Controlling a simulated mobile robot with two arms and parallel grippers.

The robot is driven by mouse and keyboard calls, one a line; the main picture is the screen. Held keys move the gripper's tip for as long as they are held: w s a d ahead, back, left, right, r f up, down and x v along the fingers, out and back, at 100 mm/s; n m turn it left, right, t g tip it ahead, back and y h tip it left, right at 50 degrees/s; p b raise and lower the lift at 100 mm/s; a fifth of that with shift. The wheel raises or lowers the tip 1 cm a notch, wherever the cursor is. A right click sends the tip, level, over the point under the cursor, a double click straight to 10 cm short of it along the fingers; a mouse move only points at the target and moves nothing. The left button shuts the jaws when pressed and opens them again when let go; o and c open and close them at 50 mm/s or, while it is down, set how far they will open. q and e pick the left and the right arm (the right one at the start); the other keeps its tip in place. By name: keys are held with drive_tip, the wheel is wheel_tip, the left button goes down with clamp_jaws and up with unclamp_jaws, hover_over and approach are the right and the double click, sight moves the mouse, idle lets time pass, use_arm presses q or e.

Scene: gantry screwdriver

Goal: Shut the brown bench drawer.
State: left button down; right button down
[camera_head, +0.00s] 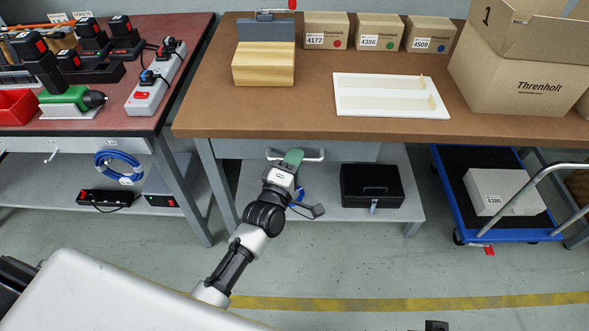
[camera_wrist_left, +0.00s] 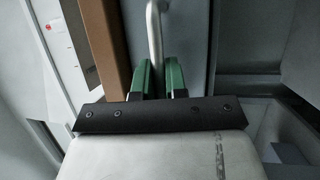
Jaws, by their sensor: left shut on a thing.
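The brown bench (camera_head: 390,122) has a grey drawer front (camera_head: 350,152) under its top, with a pale bar handle (camera_head: 315,155). The front sits close under the bench edge; any remaining gap is hard to judge from above. My left gripper (camera_head: 293,157) has its green fingers shut on the handle. In the left wrist view the fingers (camera_wrist_left: 160,80) stand on both sides of the handle bar (camera_wrist_left: 154,30), with the brown bench edge (camera_wrist_left: 105,45) to the left and the drawer front (camera_wrist_left: 190,40) behind. My right gripper is not clearly visible.
A black box (camera_head: 372,186) stands on the bench's lower shelf (camera_head: 330,213). A blue trolley (camera_head: 455,210) is at the right. A red-topped bench (camera_head: 125,110) with tools stands at the left. A wooden block (camera_head: 263,70) and white tray (camera_head: 390,108) lie on the bench.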

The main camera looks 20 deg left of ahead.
use_arm(q)
drive_tip(key=shift+w+a, duration=0.1)
drive_tip(key=shift+w, duration=0.15)
drive_tip(key=c, duration=1.5)
unclamp_jaws()
drive_tip(key=shift+o, duration=0.2)
use_arm(e)
drive_tip(key=shift+r, duration=0.25)
